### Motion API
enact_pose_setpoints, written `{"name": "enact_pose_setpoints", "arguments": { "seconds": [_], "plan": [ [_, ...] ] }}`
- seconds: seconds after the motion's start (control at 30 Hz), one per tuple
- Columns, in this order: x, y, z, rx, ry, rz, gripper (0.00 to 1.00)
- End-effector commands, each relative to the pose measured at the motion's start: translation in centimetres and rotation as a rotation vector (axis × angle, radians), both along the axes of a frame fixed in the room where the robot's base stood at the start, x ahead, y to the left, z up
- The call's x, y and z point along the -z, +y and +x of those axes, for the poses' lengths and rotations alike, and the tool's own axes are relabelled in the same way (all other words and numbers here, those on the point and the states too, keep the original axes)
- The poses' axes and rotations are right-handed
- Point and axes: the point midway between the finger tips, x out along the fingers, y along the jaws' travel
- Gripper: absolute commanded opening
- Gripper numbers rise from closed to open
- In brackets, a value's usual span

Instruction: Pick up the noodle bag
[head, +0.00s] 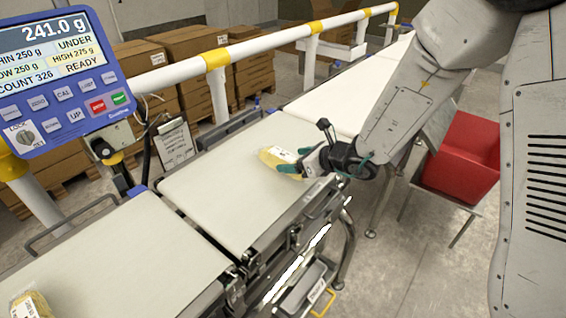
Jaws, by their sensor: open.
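A noodle bag (276,156), yellow with a pale label, lies on the middle white belt (215,190). My gripper (289,170) reaches in from the right, low over that belt. Its green-tipped fingers are open at the bag's right end. The fingers and gripper body hide part of the bag. I cannot tell whether the fingers touch it. A second yellow noodle bag (34,305) lies on the nearer belt at the bottom left, cut off by the picture edge.
A display panel (62,75) reads 241.0 g and UNDER at the upper left. A white and yellow guard rail (190,74) runs behind the belts. A red bin (462,160) stands on the right. Stacked cartons (190,50) stand behind the rail. The belt around the bag is clear.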

Motion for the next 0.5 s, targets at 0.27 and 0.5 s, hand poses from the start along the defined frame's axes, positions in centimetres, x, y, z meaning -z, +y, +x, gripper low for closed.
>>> {"name": "enact_pose_setpoints", "arguments": {
  "seconds": [0.27,0.5],
  "plan": [
    [1.7,2.5,1.6,-0.002,0.000,0.000,0.76],
    [1.7,2.5,1.7,-0.001,-0.001,0.001,0.76]
  ]
}}
